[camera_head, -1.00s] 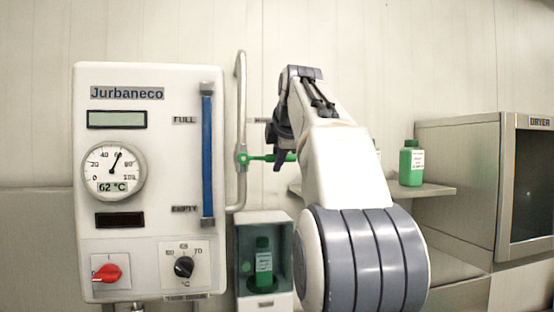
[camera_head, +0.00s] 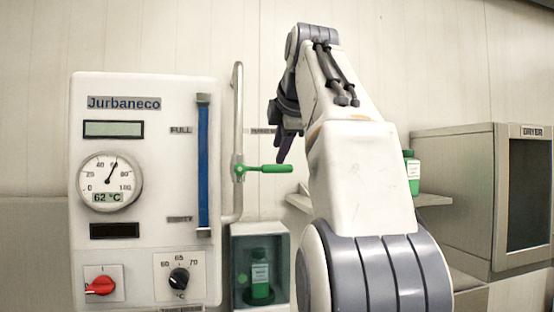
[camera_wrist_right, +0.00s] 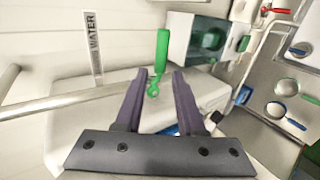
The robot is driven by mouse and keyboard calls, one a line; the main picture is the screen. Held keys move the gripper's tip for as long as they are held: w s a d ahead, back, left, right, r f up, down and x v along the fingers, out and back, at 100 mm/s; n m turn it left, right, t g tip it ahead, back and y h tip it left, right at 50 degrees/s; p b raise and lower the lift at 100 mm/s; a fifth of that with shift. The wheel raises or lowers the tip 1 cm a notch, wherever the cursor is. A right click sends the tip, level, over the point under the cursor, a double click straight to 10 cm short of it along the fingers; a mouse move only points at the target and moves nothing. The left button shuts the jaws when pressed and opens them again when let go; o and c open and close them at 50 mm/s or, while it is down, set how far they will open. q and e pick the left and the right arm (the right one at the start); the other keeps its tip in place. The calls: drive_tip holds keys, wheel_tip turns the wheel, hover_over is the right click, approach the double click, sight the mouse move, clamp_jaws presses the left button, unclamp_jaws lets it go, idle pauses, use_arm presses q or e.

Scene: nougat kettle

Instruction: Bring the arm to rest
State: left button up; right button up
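My right gripper (camera_head: 284,147) hangs from my raised right arm, fingers pointing down, just above the green valve handle (camera_head: 263,169) in the head view. In the head view the handle points right from the vertical pipe (camera_head: 238,120). My left gripper is not in view.
The white Jurbaneco panel (camera_head: 145,135) stands left, with its dial reading 62 °C and a blue level tube (camera_head: 203,165). A green bottle (camera_head: 260,275) sits in a glass-fronted box below. Another bottle (camera_head: 413,175) stands on a shelf (camera_head: 433,199) beside the dryer (camera_head: 465,190).

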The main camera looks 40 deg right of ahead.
drive_tip(key=shift+s+a+r, duration=0.3)
drive_tip(key=shift+s+r, duration=0.1)
drive_tip(key=shift+s, duration=0.15)
drive_tip(key=shift+f, duration=0.1)
drive_tip(key=w+a+f+m+g+y+b, duration=0.1)
drive_tip(key=w+a+f+y+b, duration=0.15)
drive_tip(key=a+f, duration=0.5)
drive_tip(key=w+a+f+g+y+b, duration=0.1)
drive_tip(key=w+a+f+y+b, duration=0.25)
drive_tip(key=f, duration=0.75)
drive_tip(key=s+a+f+m+g+y+b, duration=0.1)
drive_tip(key=a+f+b, duration=0.1)
drive_tip(key=a+f, duration=0.7)
drive_tip(key=s+a+f+m+g+b, duration=0.1)
drive_tip(key=s+a+f+g+b, duration=0.15)
drive_tip(key=a+f, duration=0.6)
drive_tip(key=s+a+f+m+g+b, duration=0.1)
drive_tip(key=s+a+f+b, duration=0.2)
drive_tip(key=f, duration=0.6)
drive_tip(key=s+a+f+g+b, duration=0.1)
drive_tip(key=s+a+f, duration=0.2)
drive_tip(key=s+f, duration=0.45)
drive_tip(key=s+f+m+g+b, duration=0.1)
drive_tip(key=s+f+g+b, duration=0.1)
drive_tip(key=s+f, duration=1)
wheel_tip(320, 180, down, 4)
drive_tip(key=shift+r+m+g+h+b, duration=0.1)
drive_tip(key=shift+m+g+h+b, duration=0.25)
drive_tip(key=shift+b, duration=0.55)
